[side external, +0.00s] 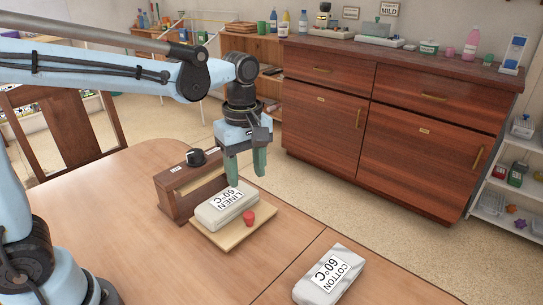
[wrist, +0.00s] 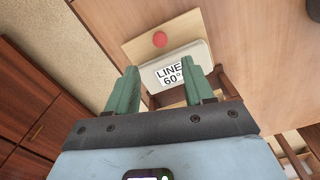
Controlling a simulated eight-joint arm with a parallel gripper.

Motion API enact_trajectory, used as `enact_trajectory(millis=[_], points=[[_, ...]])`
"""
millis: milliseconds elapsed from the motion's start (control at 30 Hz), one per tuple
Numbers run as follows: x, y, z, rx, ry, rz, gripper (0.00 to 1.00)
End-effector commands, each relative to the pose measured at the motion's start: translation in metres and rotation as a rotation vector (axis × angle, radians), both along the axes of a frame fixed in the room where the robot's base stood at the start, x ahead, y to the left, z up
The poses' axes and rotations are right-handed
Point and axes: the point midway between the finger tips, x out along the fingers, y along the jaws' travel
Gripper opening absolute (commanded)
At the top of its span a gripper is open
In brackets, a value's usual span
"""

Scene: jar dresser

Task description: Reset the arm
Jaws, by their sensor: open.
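My gripper (side external: 246,165) hangs over the table just behind a wooden box device, its green fingers pointing down. In the wrist view my gripper (wrist: 157,92) shows its two fingers spread apart with nothing held between them. A grey block labelled "LINEN 60°C" (side external: 222,212) lies on the light wooden board of the device, and it also shows beyond the fingertips in the wrist view (wrist: 196,53). The fingers appear apart from it.
The box (side external: 176,196) has a black knob (side external: 196,157). A brown dresser (side external: 375,120) stands behind. The table's left part is clear.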

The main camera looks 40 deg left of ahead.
Motion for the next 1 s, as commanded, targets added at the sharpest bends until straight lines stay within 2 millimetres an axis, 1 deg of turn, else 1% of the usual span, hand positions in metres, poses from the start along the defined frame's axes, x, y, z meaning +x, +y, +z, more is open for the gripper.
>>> enact_trajectory(millis=[400, 467, 533, 667, 767, 1000], points=[[-0.001, 0.000, 0.003, -0.001, -0.003, -0.006, 0.52], [-0.002, 0.002, 0.003, -0.001, -0.013, -0.026, 0.52], [-0.007, 0.004, 0.005, -0.003, -0.040, -0.082, 0.52], [-0.020, 0.014, 0.009, 0.005, -0.132, -0.272, 0.52], [-0.032, 0.022, 0.010, 0.033, -0.222, -0.460, 0.52], [-0.059, 0.038, 0.004, 0.186, -0.416, -0.900, 0.52]])
